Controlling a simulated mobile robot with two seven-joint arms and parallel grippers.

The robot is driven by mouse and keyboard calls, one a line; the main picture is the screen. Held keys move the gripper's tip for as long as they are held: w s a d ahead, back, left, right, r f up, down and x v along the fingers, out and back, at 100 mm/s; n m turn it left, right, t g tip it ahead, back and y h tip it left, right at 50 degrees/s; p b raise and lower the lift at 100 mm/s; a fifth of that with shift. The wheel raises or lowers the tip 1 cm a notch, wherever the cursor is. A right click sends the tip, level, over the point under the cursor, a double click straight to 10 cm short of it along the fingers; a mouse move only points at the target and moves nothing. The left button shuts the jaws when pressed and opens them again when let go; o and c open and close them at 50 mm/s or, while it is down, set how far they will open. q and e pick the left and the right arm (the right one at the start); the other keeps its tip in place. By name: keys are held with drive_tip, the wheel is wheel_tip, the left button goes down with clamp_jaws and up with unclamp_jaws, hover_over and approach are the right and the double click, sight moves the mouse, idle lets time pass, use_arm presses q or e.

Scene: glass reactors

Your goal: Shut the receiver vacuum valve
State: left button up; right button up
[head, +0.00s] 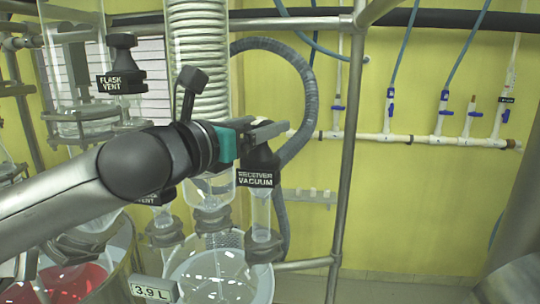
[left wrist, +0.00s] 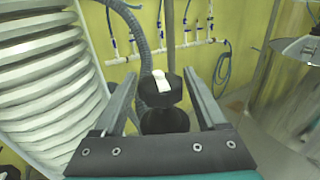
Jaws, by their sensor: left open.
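The receiver vacuum valve (head: 262,158) is a black knob with a label reading "RECEIVER VACUUM", on a glass neck in the head view. In the left wrist view its black knob (left wrist: 174,96) has a white mark on top and shows between my two fingers. My left gripper (head: 268,130) is at the top of the valve, coming from the left, and partly hides the knob. In the left wrist view the left gripper (left wrist: 161,82) is open, with a finger on each side of the knob and gaps visible. My right gripper is not in view.
A ribbed glass condenser (head: 198,50) stands close left of the gripper. The flask vent valve (head: 122,70) is further left. A grey hose (head: 305,100) curves behind the valve, and a metal frame post (head: 347,150) stands to its right. The receiver vessel (head: 225,275) is below.

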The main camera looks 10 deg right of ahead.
use_arm(q)
drive_tip(key=shift+s+d+n+t+y, duration=0.1)
drive_tip(key=shift+n+t+y, duration=1.4)
drive_tip(key=shift+y, duration=0.3)
drive_tip(key=n+t+y, duration=0.1)
drive_tip(key=n+y, duration=0.1)
drive_tip(key=y, duration=0.1)
drive_tip(key=n+t+y, duration=0.1)
drive_tip(key=n+y, duration=0.1)
drive_tip(key=y, duration=0.1)
drive_tip(key=shift+n+t+y, duration=0.3)
drive_tip(key=shift+t, duration=0.1)
drive_tip(key=shift+s+n+y, duration=0.3)
drive_tip(key=shift+y, duration=0.2)
drive_tip(key=s+a, duration=0.2)
drive_tip(key=s, duration=1.2)
drive_tip(key=shift+s+b, duration=0.15)
drive_tip(key=shift+b, duration=0.25)
drive_tip(key=shift+o, duration=0.7)
